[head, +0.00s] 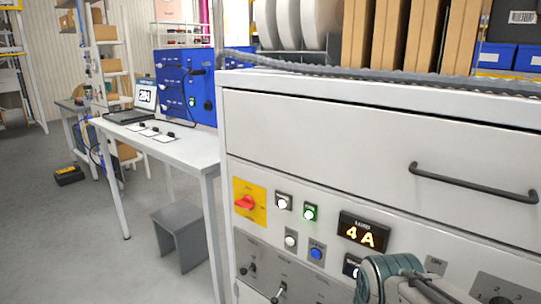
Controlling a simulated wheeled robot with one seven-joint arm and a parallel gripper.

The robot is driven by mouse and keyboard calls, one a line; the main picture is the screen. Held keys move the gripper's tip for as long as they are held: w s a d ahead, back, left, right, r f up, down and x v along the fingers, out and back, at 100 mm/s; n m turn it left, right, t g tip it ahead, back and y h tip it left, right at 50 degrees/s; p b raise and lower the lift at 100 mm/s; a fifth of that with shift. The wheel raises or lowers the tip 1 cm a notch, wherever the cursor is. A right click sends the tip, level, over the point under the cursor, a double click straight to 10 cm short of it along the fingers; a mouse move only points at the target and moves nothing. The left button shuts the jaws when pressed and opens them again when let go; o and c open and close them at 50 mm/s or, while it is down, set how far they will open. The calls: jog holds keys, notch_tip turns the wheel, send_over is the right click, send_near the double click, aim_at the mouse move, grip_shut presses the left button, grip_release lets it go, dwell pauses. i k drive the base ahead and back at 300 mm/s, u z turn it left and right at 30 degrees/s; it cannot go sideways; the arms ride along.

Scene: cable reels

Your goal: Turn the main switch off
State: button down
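Nothing covers the switch. A rounded teal-and-grey part of my arm shows at the bottom edge, right of the switch and apart from it in the picture. No gripper fingers can be made out.
Beside the switch are a white button (283,201), a green lit button (310,213), a blue button (317,253) and a display (363,233) reading 4 A. Toggle levers (279,292) sit below. A drawer handle (472,184) sticks out above.

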aim_at(248, 203)
jog(key=u, duration=0.7)
jog(key=i, duration=0.9)
jog(key=u, duration=0.25)
